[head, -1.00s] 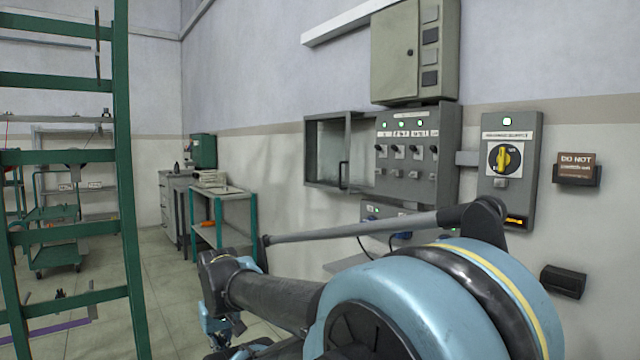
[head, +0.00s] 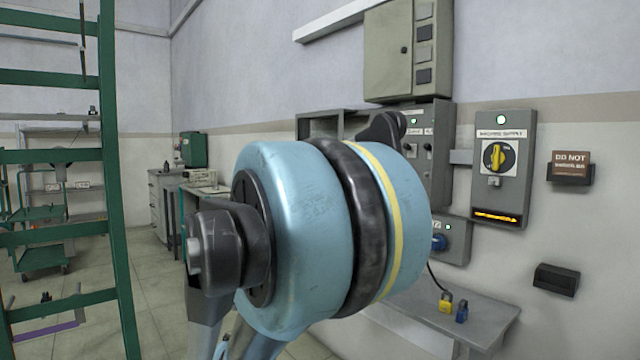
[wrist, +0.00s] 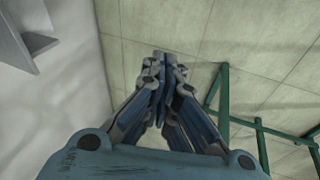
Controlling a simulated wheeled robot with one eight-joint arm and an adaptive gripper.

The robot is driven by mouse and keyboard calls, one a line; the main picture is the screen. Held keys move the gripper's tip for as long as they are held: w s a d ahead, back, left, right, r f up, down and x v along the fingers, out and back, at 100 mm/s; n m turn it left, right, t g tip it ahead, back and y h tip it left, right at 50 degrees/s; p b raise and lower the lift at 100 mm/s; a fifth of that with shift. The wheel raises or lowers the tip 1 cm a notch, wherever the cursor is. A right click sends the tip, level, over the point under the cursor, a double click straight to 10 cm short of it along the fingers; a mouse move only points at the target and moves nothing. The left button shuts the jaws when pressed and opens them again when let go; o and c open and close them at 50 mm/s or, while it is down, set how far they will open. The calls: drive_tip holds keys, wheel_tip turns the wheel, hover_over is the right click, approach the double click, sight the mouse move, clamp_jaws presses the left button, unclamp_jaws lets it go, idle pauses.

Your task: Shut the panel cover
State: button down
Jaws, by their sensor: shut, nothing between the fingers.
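The grey panel cover (head: 322,124) stands open to the left of the grey switch panel (head: 441,150) on the wall in the head view. Only its upper part shows; my arm's blue joint hides the rest, including its handle. The switch panel is also partly hidden, with a few knobs and a lit green lamp showing. In the wrist view my gripper (wrist: 164,62) is shut and empty, pointing over the tiled floor. It is apart from the cover, which I cannot identify in that view. The gripper does not show in the head view.
A beige cabinet (head: 388,52) hangs above the panel. The machine supply box (head: 506,185) with a yellow rotary switch is to its right. A grey shelf (head: 478,320) with padlocks juts out below. A green ladder-like frame (head: 108,180) stands at the left.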

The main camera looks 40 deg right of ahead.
drive_tip(key=w+d+r+g+h, duration=0.1)
drive_tip(key=w+d+r+h, duration=0.55)
drive_tip(key=w+d, duration=0.65)
drive_tip(key=w+d+r+h, duration=0.3)
drive_tip(key=w+d+r, duration=0.75)
drive_tip(key=d, duration=0.45)
drive_tip(key=w+d+r+g+h, duration=0.1)
drive_tip(key=w+d+r+h, duration=0.55)
drive_tip(key=w+d, duration=0.7)
drive_tip(key=s+d+r+y, duration=0.1)
drive_tip(key=s+d, duration=0.3)
drive_tip(key=d, duration=0.7)
drive_tip(key=shift+s+d+r, duration=0.25)
drive_tip(key=shift+r, duration=0.2)
drive_tip(key=shift+s, duration=0.15)
